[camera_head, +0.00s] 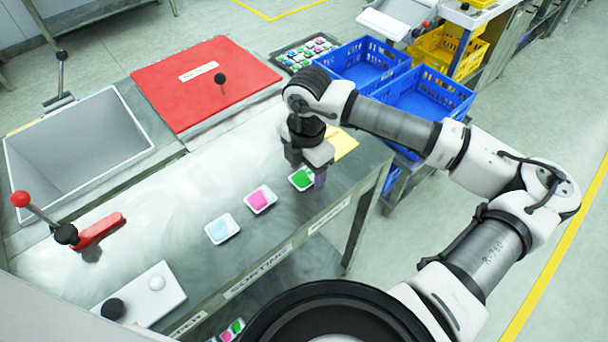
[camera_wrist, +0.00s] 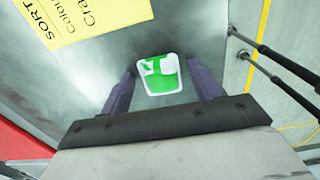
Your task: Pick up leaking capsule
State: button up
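A small white tray-shaped capsule with green contents (camera_head: 301,179) lies on the grey steel table, at the right end of a row of capsules. In the wrist view the green capsule (camera_wrist: 160,84) shows an uneven green and white surface. I cannot tell for sure whether it leaks. My gripper (camera_head: 306,172) points down above it. In the wrist view my gripper (camera_wrist: 164,82) is open, with one purple finger on each side of the capsule and a gap at both sides. A pink capsule (camera_head: 260,199) and a light blue capsule (camera_head: 222,229) lie to its left.
A yellow sorting sheet (camera_wrist: 85,15) lies beside the green capsule. A red lid (camera_head: 180,90), an open grey bin (camera_head: 75,145) and a red-handled lever (camera_head: 98,230) are on the left. Blue crates (camera_head: 425,95) stand behind my arm. A white button plate (camera_head: 145,297) is at front left.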

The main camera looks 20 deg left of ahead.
jog(key=c, duration=0.9)
jog(key=shift+c, duration=0.3)
jog(key=shift+r, duration=0.2)
